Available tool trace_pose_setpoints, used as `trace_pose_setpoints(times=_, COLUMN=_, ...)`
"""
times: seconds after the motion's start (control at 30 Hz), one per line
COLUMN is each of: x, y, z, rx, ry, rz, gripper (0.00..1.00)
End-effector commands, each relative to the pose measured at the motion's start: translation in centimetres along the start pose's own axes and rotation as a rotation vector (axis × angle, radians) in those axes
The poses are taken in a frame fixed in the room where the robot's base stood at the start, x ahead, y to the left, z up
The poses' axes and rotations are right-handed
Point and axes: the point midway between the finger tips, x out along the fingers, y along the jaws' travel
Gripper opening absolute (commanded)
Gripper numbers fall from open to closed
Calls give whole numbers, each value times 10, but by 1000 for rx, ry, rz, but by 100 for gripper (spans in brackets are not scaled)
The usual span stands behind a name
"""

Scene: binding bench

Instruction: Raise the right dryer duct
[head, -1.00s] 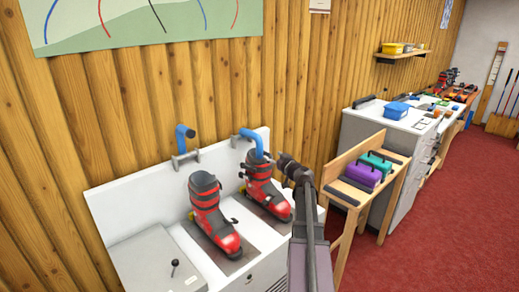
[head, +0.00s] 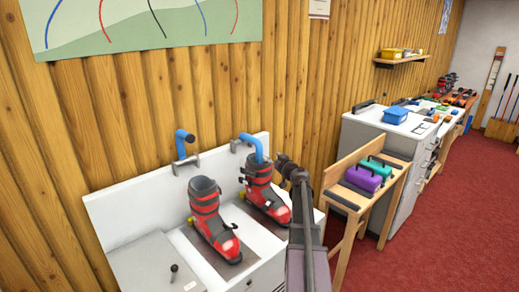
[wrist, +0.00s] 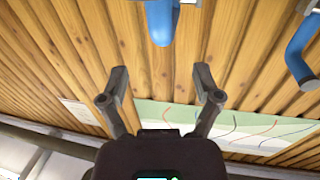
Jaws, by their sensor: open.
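The right dryer duct (head: 251,146) is a blue bent pipe in the head view. Its outlet points down into the top of the rear red boot (head: 262,185). The left duct (head: 182,142) is blue too and stands turned up, clear of the front red boot (head: 210,222). My gripper (head: 281,163) is just right of the right duct, apart from it in the picture. In the wrist view my gripper (wrist: 159,88) is open and empty. The right duct (wrist: 160,20) lies beyond and between its fingertips, and the left duct (wrist: 302,52) is at the right edge.
The boots stand on the white dryer unit (head: 120,206) against the wood-plank wall (head: 296,90). A wooden stand (head: 345,192) with purple and teal cases is to the right. A white cabinet (head: 364,140) is behind it. Red carpet is clear at right.

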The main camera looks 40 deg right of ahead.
Motion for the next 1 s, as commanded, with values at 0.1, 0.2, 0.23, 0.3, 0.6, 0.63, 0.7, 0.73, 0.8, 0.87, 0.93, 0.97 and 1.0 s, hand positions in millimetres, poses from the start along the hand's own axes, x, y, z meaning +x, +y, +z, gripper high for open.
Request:
trace_pose_setpoints(times=0.1, x=21, y=1, z=0, rx=0, ry=0, rz=-2, gripper=82)
trace_pose_setpoints(times=0.2, x=37, y=1, z=0, rx=0, ry=0, rz=-2, gripper=82)
trace_pose_setpoints(times=0.23, x=42, y=1, z=0, rx=0, ry=0, rz=-1, gripper=82)
trace_pose_setpoints(times=0.3, x=52, y=1, z=0, rx=0, ry=0, rz=-2, gripper=82)
trace_pose_setpoints(times=0.6, x=91, y=0, z=0, rx=0, ry=0, rz=-1, gripper=82)
trace_pose_setpoints(times=0.63, x=93, y=0, z=0, rx=0, ry=0, rz=-2, gripper=82)
trace_pose_setpoints(times=0.7, x=98, y=0, z=0, rx=0, ry=0, rz=-2, gripper=82)
trace_pose_setpoints(times=0.73, x=99, y=0, z=0, rx=0, ry=0, rz=-2, gripper=82)
trace_pose_setpoints(times=0.8, x=102, y=-1, z=0, rx=0, ry=0, rz=-2, gripper=82)
trace_pose_setpoints(times=0.87, x=103, y=-1, z=0, rx=0, ry=0, rz=-2, gripper=82)
trace_pose_setpoints(times=0.93, x=104, y=-1, z=0, rx=0, ry=0, rz=-1, gripper=82)
trace_pose_setpoints(times=0.97, x=104, y=-1, z=0, rx=0, ry=0, rz=-1, gripper=82)
trace_pose_setpoints(times=1.0, x=103, y=-1, z=0, rx=0, ry=0, rz=-1, gripper=82)
